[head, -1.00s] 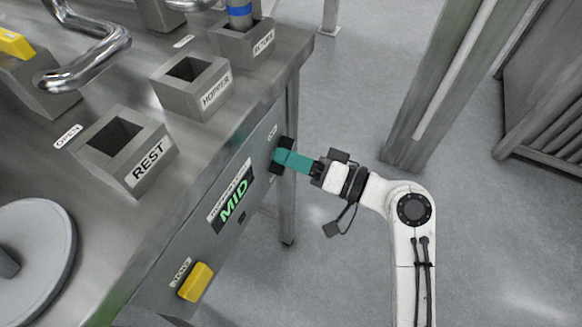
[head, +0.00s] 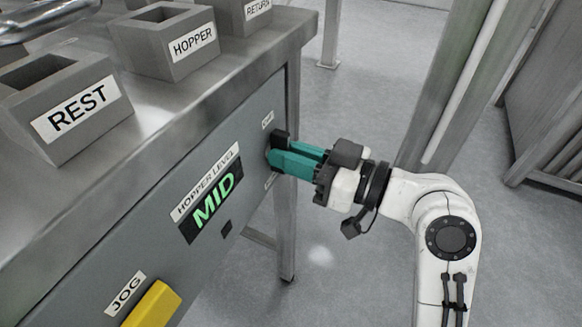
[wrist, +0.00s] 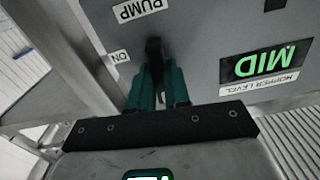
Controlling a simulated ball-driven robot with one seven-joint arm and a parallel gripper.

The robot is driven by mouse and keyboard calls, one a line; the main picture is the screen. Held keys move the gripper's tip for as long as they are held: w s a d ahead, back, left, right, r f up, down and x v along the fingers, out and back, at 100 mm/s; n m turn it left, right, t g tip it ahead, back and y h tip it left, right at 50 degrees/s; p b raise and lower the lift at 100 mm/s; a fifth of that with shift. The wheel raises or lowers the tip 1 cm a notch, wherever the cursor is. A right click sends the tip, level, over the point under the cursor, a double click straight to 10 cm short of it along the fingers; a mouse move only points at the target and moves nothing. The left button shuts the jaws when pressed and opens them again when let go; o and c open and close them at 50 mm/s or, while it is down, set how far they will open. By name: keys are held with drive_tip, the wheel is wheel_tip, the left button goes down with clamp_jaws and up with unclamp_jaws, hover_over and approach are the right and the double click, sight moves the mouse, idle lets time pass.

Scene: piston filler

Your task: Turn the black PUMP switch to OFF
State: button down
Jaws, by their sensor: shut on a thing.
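The black PUMP switch (head: 279,138) sits on the grey front panel (head: 250,135) near its right end, mostly covered by my fingers in the head view. In the wrist view the black switch knob (wrist: 154,50) shows between my fingers, beside the PUMP label and an ON label (wrist: 119,57). My gripper (head: 283,158), with teal fingers, is shut on the switch from the front of the panel. The fingers also show in the wrist view (wrist: 157,85). An OFF label cannot be made out.
A display reading MID (head: 212,200) is left of the switch, with a yellow JOG button (head: 152,305) lower left. Grey holders marked REST (head: 70,115), HOPPER (head: 170,45) and RETURN stand on the steel top. A table leg (head: 287,240) is below my gripper.

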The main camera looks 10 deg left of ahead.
drive_tip(key=shift+f+n+b, duration=0.1)
drive_tip(key=shift+n+b, duration=0.5)
drive_tip(key=shift+n, duration=0.1)
drive_tip(key=c, duration=1.1)
unclamp_jaws()
drive_tip(key=v, duration=1)
drive_tip(key=shift+s+d+p, duration=0.15)
drive_tip(key=shift+d+p, duration=0.15)
drive_tip(key=shift+d, duration=0.1)
